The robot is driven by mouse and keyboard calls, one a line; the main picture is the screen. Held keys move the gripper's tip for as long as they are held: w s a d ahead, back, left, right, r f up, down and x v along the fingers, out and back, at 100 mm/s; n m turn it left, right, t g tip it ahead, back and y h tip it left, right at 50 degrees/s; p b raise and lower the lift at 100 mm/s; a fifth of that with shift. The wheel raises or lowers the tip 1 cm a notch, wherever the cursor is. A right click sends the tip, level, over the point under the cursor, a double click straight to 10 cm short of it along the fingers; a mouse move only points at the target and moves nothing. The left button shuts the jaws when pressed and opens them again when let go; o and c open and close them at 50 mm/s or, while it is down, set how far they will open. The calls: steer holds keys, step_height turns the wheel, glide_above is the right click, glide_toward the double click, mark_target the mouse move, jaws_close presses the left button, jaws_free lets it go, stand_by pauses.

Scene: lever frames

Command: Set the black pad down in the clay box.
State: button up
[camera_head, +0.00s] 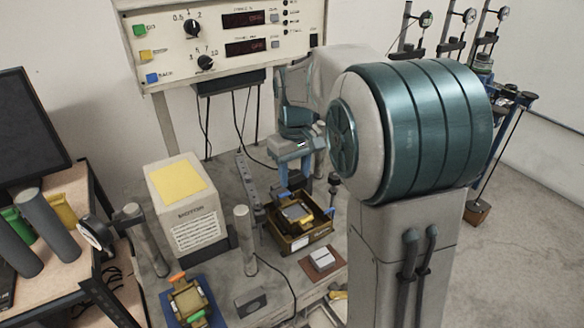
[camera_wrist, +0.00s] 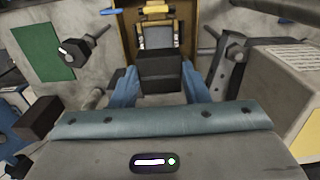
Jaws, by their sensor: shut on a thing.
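In the wrist view, my gripper (camera_wrist: 158,88) has its two blue fingers on either side of a dark, blocky thing, the black pad (camera_wrist: 160,66), and is shut on it. Beyond the pad is an open brown-ochre box (camera_wrist: 128,40), which looks like the clay box, with a grey and yellow part inside. In the head view, this box (camera_head: 313,237) stands on the grey bench. My gripper (camera_head: 291,172) is just behind and above it there, pointing down. The held pad is hard to make out in the head view.
A cream motor housing (camera_head: 188,213) with a yellow top stands left of the box. A grey post (camera_head: 245,239), a small brown block with a pale top (camera_head: 321,259), a dark block (camera_head: 250,302) and a yellow fixture (camera_head: 188,300) stand nearby. A control panel (camera_head: 225,40) hangs behind.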

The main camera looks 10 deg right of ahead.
steer(key=shift+d+f+b, duration=0.15)
steer(key=shift+f+b, duration=0.4)
steer(key=shift+f, duration=0.25)
steer(key=shift+f+b, duration=3)
steer(key=shift+f, duration=0.9)
steer(key=o, duration=1.3)
steer(key=shift+o, duration=0.2)
step_height(320, 180, up, 14)
steer(key=shift+f, duration=0.1)
